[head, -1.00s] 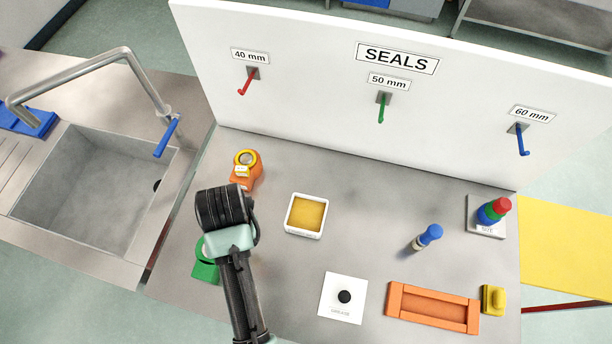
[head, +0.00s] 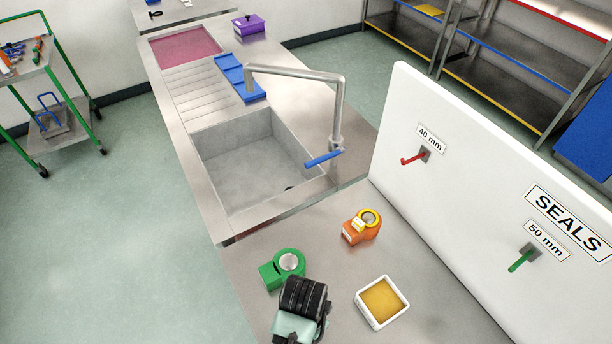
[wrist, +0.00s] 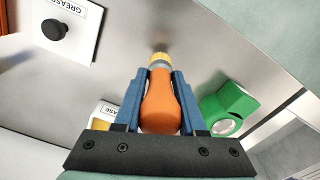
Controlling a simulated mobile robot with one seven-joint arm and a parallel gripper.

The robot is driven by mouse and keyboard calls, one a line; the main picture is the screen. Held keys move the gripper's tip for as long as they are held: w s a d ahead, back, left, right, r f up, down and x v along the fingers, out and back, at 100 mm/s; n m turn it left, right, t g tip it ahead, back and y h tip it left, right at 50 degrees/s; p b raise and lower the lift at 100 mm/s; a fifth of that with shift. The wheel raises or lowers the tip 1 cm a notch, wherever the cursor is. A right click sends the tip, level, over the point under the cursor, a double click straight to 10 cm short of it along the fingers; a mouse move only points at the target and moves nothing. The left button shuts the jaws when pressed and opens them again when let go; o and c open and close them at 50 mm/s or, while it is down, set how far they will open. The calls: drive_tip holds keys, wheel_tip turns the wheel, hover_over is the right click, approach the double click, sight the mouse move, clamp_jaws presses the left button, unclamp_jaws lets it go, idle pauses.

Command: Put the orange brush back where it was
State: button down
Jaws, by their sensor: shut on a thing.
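In the wrist view my gripper (wrist: 160,75) is shut on the orange brush (wrist: 161,105). Its rounded orange handle lies between the blue fingers, and its yellow-and-grey end (wrist: 160,60) points away from the wrist toward the grey bench. Whether that end touches the bench I cannot tell. In the head view the black-and-mint end of my arm (head: 300,305) is over the bench, between the green tape dispenser and the white tray with a yellow pad. It hides the fingers and the brush there.
The green dispenser (head: 284,268), orange dispenser (head: 362,227) and white tray (head: 382,302) surround my arm. The wrist view shows a white GREASE plate (wrist: 80,15) with a black knob. A sink (head: 250,160) adjoins the bench. A white SEALS panel (head: 470,190) with hooks rises at right.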

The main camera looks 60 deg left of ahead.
drive_tip(key=shift+f, duration=1.5)
drive_tip(key=shift+f, duration=0.1)
drive_tip(key=shift+c, duration=2.4)
unclamp_jaws()
